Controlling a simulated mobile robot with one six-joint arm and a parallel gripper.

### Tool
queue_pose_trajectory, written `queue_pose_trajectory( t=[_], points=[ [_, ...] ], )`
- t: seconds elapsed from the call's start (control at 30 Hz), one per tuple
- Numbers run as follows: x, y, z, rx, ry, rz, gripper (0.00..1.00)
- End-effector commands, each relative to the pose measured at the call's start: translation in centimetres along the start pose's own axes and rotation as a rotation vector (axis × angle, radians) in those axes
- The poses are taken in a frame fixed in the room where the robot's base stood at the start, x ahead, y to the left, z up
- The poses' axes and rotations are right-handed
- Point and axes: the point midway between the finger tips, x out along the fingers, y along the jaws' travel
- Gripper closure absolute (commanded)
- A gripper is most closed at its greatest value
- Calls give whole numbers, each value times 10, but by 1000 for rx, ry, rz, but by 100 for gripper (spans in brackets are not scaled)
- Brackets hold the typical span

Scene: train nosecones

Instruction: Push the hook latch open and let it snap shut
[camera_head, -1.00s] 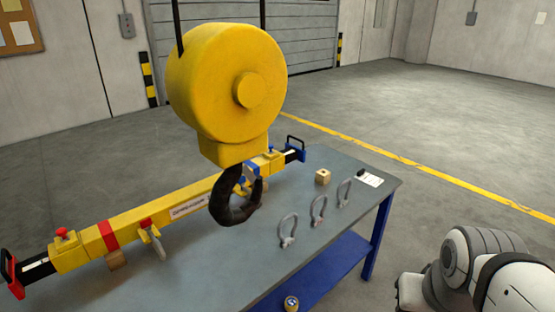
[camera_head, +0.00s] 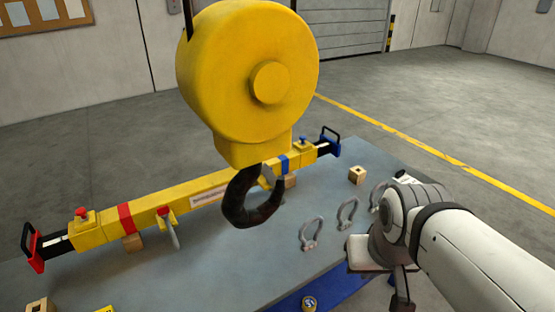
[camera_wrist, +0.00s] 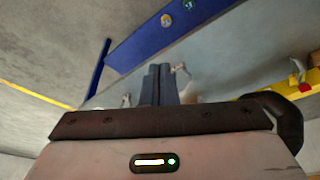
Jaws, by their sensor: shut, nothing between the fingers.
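A large yellow hoist block (camera_head: 245,85) hangs over the table. A dark hook (camera_head: 250,212) hangs below it, its opening facing up and right. A small grey latch (camera_head: 267,174) shows at the hook's mouth, in front of the yellow beam; whether it touches the hook tip cannot be told. My arm reaches in from the right in the head view, with its wrist right of the hook and apart from it. My gripper (camera_wrist: 160,80) shows in the wrist view with its two dark fingers together and empty. The fingertips are hard to make out in the head view.
A yellow beam (camera_head: 155,211) with red and blue ends lies across the grey table (camera_head: 215,275). Several shackles, one of them here (camera_head: 309,234), and a wooden block (camera_head: 356,175) lie right of the hook.

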Motion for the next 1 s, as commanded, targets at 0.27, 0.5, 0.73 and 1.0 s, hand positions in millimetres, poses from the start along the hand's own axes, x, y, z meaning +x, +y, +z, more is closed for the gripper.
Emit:
queue_pose_trajectory(
  t=[0.27,0.5,0.73,1.0],
  points=[
    [1,0,0,21,-6,-5,100],
    [10,-29,-8,550,-158,-141,100],
    [14,-59,-49,1520,-545,-330,100],
    [3,-56,-135,2426,-1220,-452,100]
  ],
)
